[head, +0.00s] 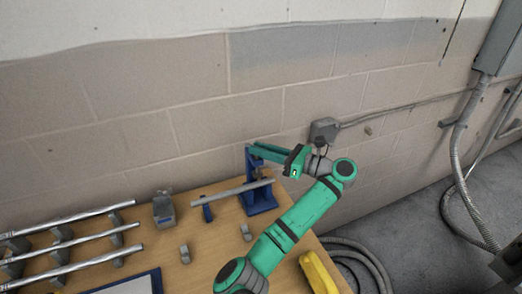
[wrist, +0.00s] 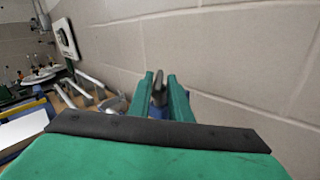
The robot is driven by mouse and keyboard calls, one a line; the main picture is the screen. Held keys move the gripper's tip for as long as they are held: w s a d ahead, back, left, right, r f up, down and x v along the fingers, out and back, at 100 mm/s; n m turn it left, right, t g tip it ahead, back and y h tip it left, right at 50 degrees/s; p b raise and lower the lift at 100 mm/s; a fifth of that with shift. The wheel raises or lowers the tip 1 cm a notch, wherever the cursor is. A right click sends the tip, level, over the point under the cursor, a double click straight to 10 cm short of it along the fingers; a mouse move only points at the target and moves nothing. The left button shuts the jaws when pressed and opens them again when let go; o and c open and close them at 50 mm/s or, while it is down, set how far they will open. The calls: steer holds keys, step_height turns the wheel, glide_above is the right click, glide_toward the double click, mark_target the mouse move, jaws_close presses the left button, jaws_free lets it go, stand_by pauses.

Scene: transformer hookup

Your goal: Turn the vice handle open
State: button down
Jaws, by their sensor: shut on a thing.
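The blue vice (head: 262,197) stands near the back right edge of the wooden table. A grey pipe (head: 238,190) lies across it to the left, with a small blue stand (head: 207,212) under its left part. My gripper (head: 254,149) reaches in from the right to the top of the vice, its green fingers roughly level. In the wrist view the fingers (wrist: 160,84) are shut on the dark grey vice handle (wrist: 159,91), which shows between them. The blue vice body is mostly hidden behind the fingers there. In the head view the fingers hide the handle.
Several shiny pipes (head: 78,240) lie on supports at the left of the table (head: 212,262). A grey block (head: 163,209) and small grey clamps (head: 185,254) stand between. A yellow object (head: 318,272) lies at the front right edge. The block wall (head: 200,110) is close behind the vice.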

steer(key=shift+w+n+g+y, duration=0.1)
steer(key=shift+n+g+y, duration=0.4)
steer(key=shift+n+g, duration=0.75)
steer(key=shift+n+g+y, duration=0.5)
steer(key=shift+n+g, duration=0.15)
steer(key=shift+g, duration=1.1)
steer(key=shift+a+n+g, duration=0.1)
steer(key=shift+n+g, duration=0.2)
steer(key=shift+g, duration=0.2)
steer(key=shift+w+n+g, duration=0.2)
steer(key=shift+n+g, duration=1.4)
steer(key=shift+g, duration=0.9)
steer(key=c, duration=1.8)
jaws_free()
steer(key=shift+r, duration=0.1)
